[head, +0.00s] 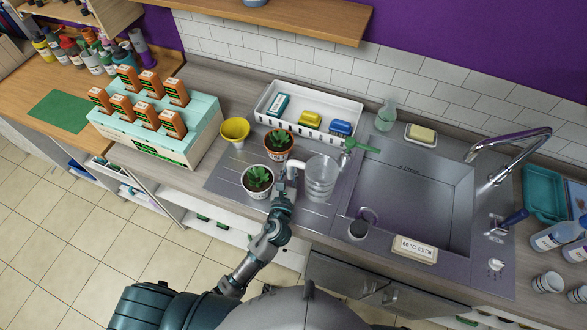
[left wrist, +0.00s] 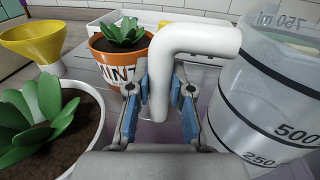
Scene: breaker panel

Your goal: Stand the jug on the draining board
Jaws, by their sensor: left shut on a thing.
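The jug (head: 320,178) is a clear measuring jug with a white handle and dark volume marks. In the head view it is upright over the grooved metal draining board (head: 304,213), left of the sink. My left gripper (head: 286,186) is shut on the jug's white handle. In the left wrist view the fingers (left wrist: 160,95) sit on both sides of the handle's downward part, and the jug's wall (left wrist: 275,85) fills the right side. Its base is cut off there, so I cannot tell whether it touches the board. My right gripper is not in view.
A terracotta pot (head: 278,147) and a white pot (head: 257,184), both with succulents, stand close left of the jug. A yellow funnel (head: 235,130) is beyond them. A white tray (head: 303,112) is behind. The sink (head: 415,195) is right, with a green-handled brush (head: 362,147) near its edge.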

